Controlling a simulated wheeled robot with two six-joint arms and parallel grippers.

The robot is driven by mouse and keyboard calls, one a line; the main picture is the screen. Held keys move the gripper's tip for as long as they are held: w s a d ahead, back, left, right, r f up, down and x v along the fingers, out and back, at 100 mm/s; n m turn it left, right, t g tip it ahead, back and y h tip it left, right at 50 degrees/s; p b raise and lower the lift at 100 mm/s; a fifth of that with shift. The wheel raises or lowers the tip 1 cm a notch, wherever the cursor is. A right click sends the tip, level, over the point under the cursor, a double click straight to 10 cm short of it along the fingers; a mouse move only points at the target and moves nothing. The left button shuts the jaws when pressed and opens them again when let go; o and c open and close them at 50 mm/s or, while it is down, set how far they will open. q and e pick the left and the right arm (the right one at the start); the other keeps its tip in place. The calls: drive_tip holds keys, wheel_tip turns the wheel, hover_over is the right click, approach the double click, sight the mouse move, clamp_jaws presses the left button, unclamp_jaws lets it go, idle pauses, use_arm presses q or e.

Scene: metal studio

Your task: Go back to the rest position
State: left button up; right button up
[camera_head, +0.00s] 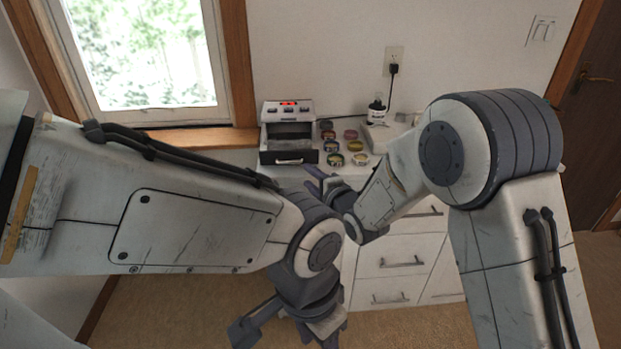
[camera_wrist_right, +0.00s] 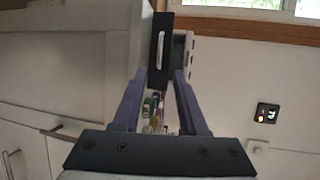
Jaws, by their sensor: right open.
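My right gripper (camera_head: 322,184) is in front of the white counter's front edge in the head view, its jaws toward the counter. In the right wrist view its two purple-grey fingers (camera_wrist_right: 160,85) are apart with nothing held between them. My left gripper (camera_head: 288,328) hangs low in front of the drawers at the bottom of the head view. It is partly cut off by the frame edge, so its jaw opening is unclear.
A white and black device (camera_head: 288,112) with an open drawer (camera_head: 289,157) stands on the counter. Several round coloured tins (camera_head: 334,159) sit beside it. White drawers (camera_head: 390,262) lie below, and carpet is in front.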

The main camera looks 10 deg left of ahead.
drive_tip(key=s+d+n+g+h, duration=0.35)
drive_tip(key=s+d+n, duration=0.25)
drive_tip(key=s, duration=0.6)
drive_tip(key=s+d+f+n+g+h, duration=0.15)
drive_tip(key=s+d+n+g, duration=0.4)
drive_tip(key=s, duration=0.75)
drive_tip(key=s+d+n+g+h, duration=0.35)
drive_tip(key=s+d+n, duration=0.35)
drive_tip(key=s, duration=0.5)
use_arm(q)
wheel_tip(320, 180, up, 14)
drive_tip(key=p, duration=1.3)
drive_tip(key=shift+p, duration=0.4)
use_arm(e)
wheel_tip(320, 180, up, 14)
use_arm(q)
drive_tip(key=shift+f, duration=0.15)
